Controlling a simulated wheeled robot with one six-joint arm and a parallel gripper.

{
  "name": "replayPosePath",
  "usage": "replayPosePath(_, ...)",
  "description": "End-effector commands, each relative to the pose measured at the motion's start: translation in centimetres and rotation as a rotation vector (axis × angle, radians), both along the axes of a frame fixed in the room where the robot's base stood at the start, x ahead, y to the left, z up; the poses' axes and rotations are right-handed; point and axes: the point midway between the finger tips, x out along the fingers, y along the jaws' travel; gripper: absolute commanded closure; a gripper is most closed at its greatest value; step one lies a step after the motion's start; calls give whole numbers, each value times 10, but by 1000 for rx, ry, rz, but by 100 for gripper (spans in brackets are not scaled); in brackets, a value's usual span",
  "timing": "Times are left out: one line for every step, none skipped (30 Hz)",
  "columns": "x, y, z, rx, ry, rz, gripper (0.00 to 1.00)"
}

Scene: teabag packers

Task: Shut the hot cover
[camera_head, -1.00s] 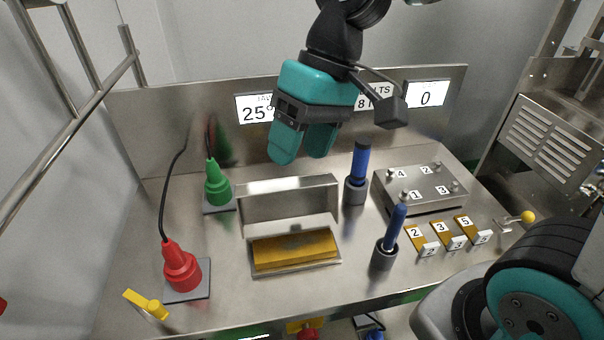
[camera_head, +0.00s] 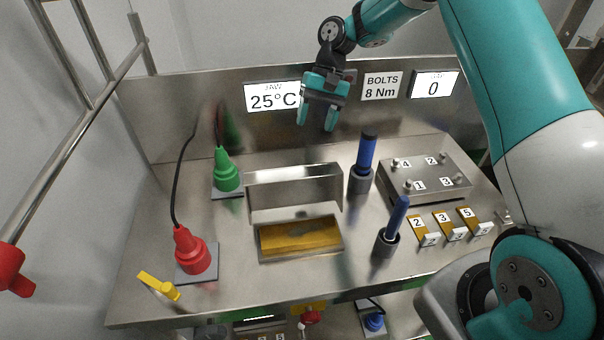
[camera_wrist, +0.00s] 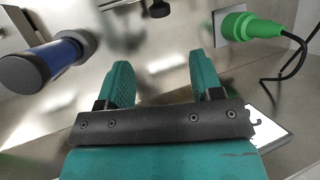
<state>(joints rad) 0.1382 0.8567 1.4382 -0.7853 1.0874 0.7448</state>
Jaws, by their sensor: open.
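The hot cover (camera_head: 295,190) is a metal lid standing open behind a shallow tray that holds a brass-coloured block (camera_head: 300,237). My gripper (camera_head: 317,122) is teal with dark parts, fingers pointing down, open and empty. It is near the back panel, above and behind the cover, apart from it. In the wrist view the two fingers (camera_wrist: 163,82) are spread with nothing between them. I cannot make out the cover in the wrist view.
A green plug-like tool (camera_head: 226,170) and a red one (camera_head: 190,252) stand to the left on pads with cables. Two blue-handled tools (camera_head: 367,152) (camera_head: 397,218) stand in holders to the right. A bolted metal block (camera_head: 425,185) and numbered tags are farther right. A yellow lever (camera_head: 158,286) is front left.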

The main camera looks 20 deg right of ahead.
Motion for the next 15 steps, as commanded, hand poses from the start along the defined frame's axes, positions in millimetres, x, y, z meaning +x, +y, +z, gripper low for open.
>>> replayPosePath(-5,5,-12,-1,5,2,40)
replayPosePath(-7,7,-19,-2,4,2,40)
replayPosePath(-10,12,-25,0,5,3,40)
replayPosePath(-12,14,-31,0,5,3,40)
replayPosePath(-14,16,-37,0,4,3,40)
replayPosePath(-17,20,-45,-1,5,3,40)
replayPosePath(-19,23,-51,-1,6,4,40)
replayPosePath(-20,25,-57,0,4,4,40)
replayPosePath(-23,28,-65,-2,4,4,40)
replayPosePath(-25,30,-70,-1,4,4,40)
replayPosePath(-27,33,-75,-1,5,3,40)
replayPosePath(-29,36,-82,-1,4,3,40)
replayPosePath(-30,38,-86,-1,3,5,40)
replayPosePath(-32,39,-91,-1,2,4,40)
replayPosePath(-33,41,-96,-2,3,3,40)
